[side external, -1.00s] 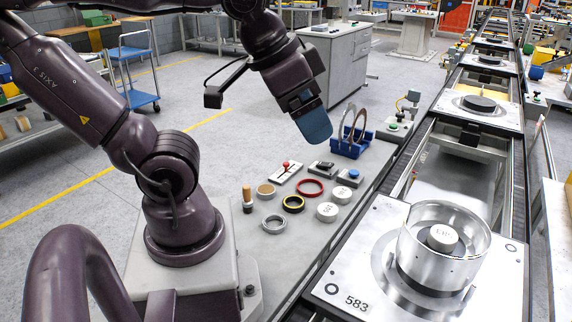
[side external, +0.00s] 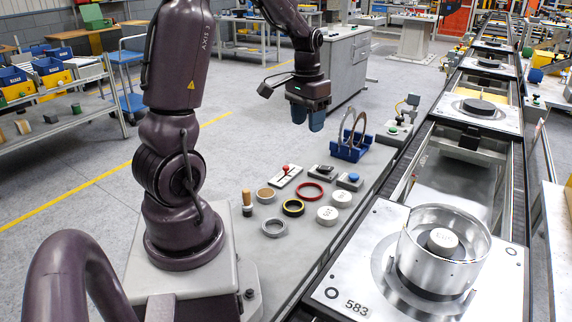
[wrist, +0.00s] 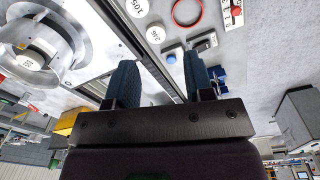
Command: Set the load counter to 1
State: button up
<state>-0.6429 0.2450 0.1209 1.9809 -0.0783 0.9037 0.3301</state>
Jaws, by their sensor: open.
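My gripper (side external: 308,122) is open and empty. It points down, high above the bench near the blue rack, and touches nothing. In the wrist view its two dark blue fingers (wrist: 160,68) stand apart. No part is clearly readable as the load counter. The candidates are three small controls on the bench: a light plate with a red-knobbed lever (side external: 285,175), also in the wrist view (wrist: 233,14); a grey box with a black top part (side external: 321,168), also there (wrist: 203,42); and a grey box with a blue button (side external: 350,179), also there (wrist: 172,57). Any number setting is too small to read.
Near the controls lie a red ring (side external: 309,191), a black-yellow ring (side external: 293,207), a grey ring (side external: 274,227), white discs (side external: 327,215) and a wooden-handled tool (side external: 247,200). A blue rack (side external: 350,150) holds upright rings. A pallet (side external: 350,282) with a metal drum (side external: 443,250) sits on the conveyor.

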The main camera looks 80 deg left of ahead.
jog(key=m+g, duration=0.1)
jog(key=m, duration=0.1)
send_over(286, 166)
jog(key=s+d, duration=0.2)
jog(key=d, duration=0.1)
notch_tip(286, 166, down, 10)
jog(key=w+a+m, duration=0.2)
jog(key=a+m, duration=0.1)
jog(key=shift+t, duration=0.3)
notch_tip(286, 166, down, 12)
jog(key=shift+d+r, duration=0.1)
